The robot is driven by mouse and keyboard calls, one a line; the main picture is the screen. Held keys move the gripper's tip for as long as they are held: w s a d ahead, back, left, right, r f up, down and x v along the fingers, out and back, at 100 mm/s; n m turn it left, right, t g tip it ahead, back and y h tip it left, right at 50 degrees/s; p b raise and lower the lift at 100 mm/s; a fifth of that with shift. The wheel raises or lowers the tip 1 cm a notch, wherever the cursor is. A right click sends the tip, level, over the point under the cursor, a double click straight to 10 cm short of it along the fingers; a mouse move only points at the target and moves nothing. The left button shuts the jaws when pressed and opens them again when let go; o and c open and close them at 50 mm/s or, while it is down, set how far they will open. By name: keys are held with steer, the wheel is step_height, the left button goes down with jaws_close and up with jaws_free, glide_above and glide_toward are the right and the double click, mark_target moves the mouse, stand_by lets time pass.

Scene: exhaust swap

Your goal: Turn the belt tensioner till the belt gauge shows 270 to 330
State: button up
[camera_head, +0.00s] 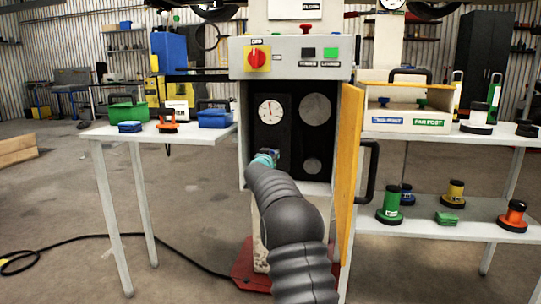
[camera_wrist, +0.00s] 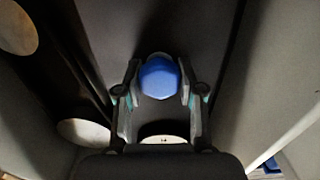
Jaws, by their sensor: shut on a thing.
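The belt tensioner is a blue knob (camera_wrist: 160,76) on the dark panel inside the open cabinet. My gripper (camera_wrist: 159,92) is shut on it, with one finger on each side. In the head view my gripper (camera_head: 266,158) reaches into the cabinet and mostly hides the knob. The belt gauge (camera_head: 271,111) is a white dial with a red needle, above my gripper. The needle points roughly upward; its numbers are too small to read. Part of a white dial (camera_wrist: 163,139) also shows low in the wrist view.
The yellow cabinet door (camera_head: 349,170) stands open to the right of my arm, with a dark handle (camera_head: 368,172). A left table (camera_head: 158,136) holds bins; right shelves (camera_head: 445,218) hold coloured parts. A cable lies on the floor.

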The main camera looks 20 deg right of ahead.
steer(key=m, duration=0.5)
steer(key=shift+m, duration=0.4)
steer(key=m, duration=0.5)
steer(key=shift+s+d+f, duration=0.1)
steer(key=shift+d, duration=0.05)
steer(key=m, duration=0.6)
steer(key=shift+b, duration=0.4)
steer(key=m, duration=0.6)
steer(key=shift+f, duration=0.15)
steer(key=m, duration=0.5)
steer(key=shift+f+m, duration=0.1)
steer(key=shift+m, duration=0.2)
steer(key=m, duration=0.5)
steer(key=shift+m, duration=0.3)
steer(key=m, duration=0.5)
steer(key=shift+f, duration=0.1)
steer(key=m, duration=0.5)
steer(key=shift+w+a, duration=0.2)
steer(key=shift+a, duration=0.05)
